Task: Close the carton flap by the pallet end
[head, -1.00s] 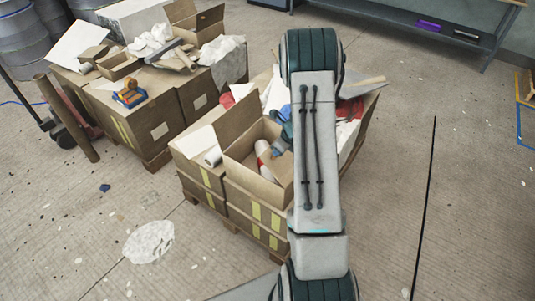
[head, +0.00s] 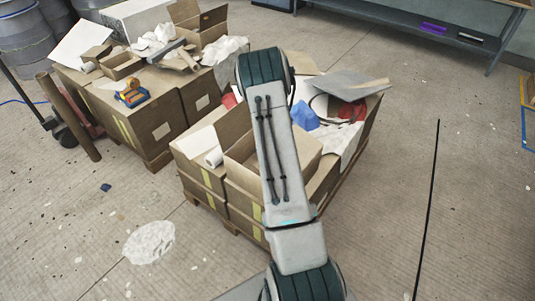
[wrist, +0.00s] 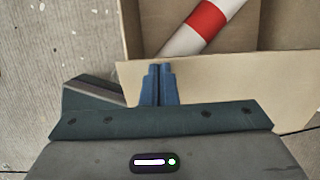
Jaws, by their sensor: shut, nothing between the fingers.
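An open brown carton (head: 240,150) stands on the near end of the middle pallet stack; my arm covers part of it. In the wrist view, a plain tan carton flap (wrist: 235,88) runs along the near side of the open carton (wrist: 130,28). A white roll with a red band (wrist: 205,18) lies inside. My gripper (wrist: 159,68) has its blue fingers together and empty, with the tips over the flap's left part. I cannot tell whether they touch it. In the head view, my gripper is hidden by my arm.
Grey sheet (head: 345,82) and blue cloth (head: 304,114) lie behind. Another loaded pallet stack (head: 160,110) stands at left. Floor on the right is mostly clear.

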